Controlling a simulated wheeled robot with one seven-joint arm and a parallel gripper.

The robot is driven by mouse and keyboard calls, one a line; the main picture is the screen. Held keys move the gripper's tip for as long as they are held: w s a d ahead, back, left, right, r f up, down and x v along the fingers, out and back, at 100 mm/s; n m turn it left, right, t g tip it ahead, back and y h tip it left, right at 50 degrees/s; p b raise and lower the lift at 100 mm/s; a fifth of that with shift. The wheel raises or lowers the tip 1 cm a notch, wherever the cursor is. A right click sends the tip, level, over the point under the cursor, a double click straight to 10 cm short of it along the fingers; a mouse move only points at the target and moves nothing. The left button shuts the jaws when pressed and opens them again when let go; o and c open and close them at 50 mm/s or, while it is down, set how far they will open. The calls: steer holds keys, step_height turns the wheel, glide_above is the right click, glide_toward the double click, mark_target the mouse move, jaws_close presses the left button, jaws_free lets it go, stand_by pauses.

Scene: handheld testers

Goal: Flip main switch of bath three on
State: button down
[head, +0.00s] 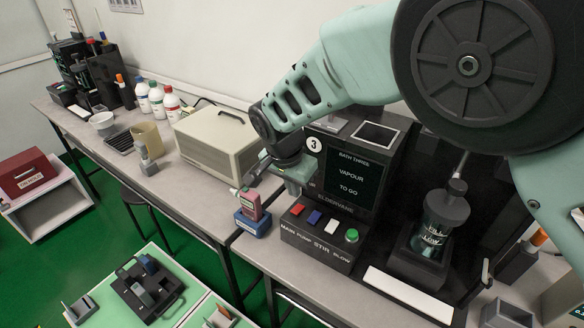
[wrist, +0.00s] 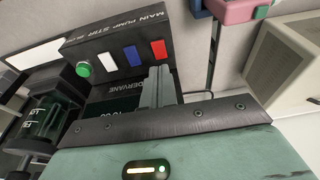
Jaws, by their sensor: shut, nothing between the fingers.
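Bath three (head: 345,180) is a dark unit with a "3" badge and a screen reading "BATH THREE VAPOUR TO GO". Its front panel has a red switch (head: 297,209) above the label MAIN, a blue one (head: 314,217) at PUMP and a white one (head: 331,226) at STIR. My gripper (head: 292,184) is above and behind the red switch. In the wrist view the shut, empty fingers (wrist: 159,76) point toward the red switch (wrist: 158,48), with a small apparent gap. Whether the switch is up or down I cannot tell.
A green knob (head: 351,235) ends the switch row. A beige box (head: 217,140) stands further left. A glass vessel (head: 438,225) stands right of the bath.

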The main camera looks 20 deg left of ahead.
mark_target(295, 211)
steer(key=shift+s+p+x, duration=0.2)
steer(key=shift+x, duration=0.7)
steer(key=shift+s+p+x, duration=0.2)
steer(key=shift+x, duration=0.7)
steer(key=shift+s+p+x, duration=0.2)
steer(key=shift+x, duration=0.7)
steer(key=shift+s+a+f, duration=0.1)
steer(key=shift+a+f, duration=0.1)
steer(key=shift+f, duration=0.1)
steer(key=shift+s+f+b, duration=0.1)
steer(key=shift+f+b, duration=0.2)
steer(key=shift+b, duration=0.2)
steer(key=shift+t, duration=0.3)
steer(key=shift+r, duration=0.1)
steer(key=shift+w+d+r, duration=0.2)
steer(key=shift+w+r, duration=0.15)
steer(key=shift+w, duration=0.35)
